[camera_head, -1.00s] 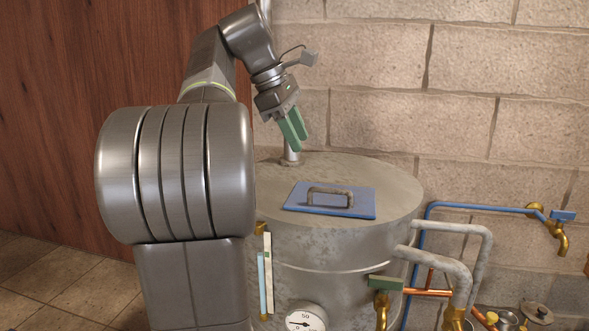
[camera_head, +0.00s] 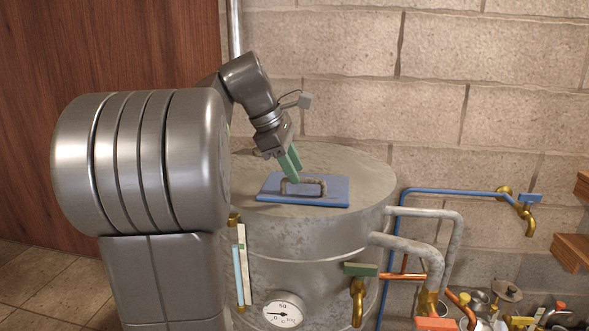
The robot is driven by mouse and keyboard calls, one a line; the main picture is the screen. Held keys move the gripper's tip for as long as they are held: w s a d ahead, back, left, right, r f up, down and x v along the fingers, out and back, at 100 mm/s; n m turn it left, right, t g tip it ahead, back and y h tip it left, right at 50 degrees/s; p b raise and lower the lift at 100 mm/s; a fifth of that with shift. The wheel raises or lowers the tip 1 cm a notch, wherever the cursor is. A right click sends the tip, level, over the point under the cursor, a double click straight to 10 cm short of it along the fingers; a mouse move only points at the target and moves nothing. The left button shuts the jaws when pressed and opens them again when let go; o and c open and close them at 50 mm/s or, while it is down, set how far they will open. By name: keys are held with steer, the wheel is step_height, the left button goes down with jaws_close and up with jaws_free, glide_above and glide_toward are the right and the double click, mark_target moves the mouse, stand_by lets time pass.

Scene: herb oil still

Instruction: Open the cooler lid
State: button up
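The cooler is a wide grey metal drum (camera_head: 345,222) with a flat round top. A blue rectangular lid (camera_head: 330,201) lies flat on that top. A worn grey bar handle (camera_head: 312,181) stands up from the lid. My gripper (camera_head: 294,178) has green fingers pointing down at the left part of the handle. The fingertips overlap the handle in the picture. I cannot tell whether they touch it, straddle it, or hang just in front of or above it. The gap between the fingers does not show clearly.
A round dial gauge (camera_head: 284,311) and a sight tube (camera_head: 240,262) are on the drum's front. Grey pipes (camera_head: 452,222), a blue pipe (camera_head: 450,191) and brass taps (camera_head: 358,299) are at the right. A stone wall (camera_head: 450,110) stands behind.

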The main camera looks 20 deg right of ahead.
steer(key=shift+d+f, duration=0.2)
steer(key=shift+f, duration=0.3)
jaws_close()
steer(key=shift+r, duration=0.1)
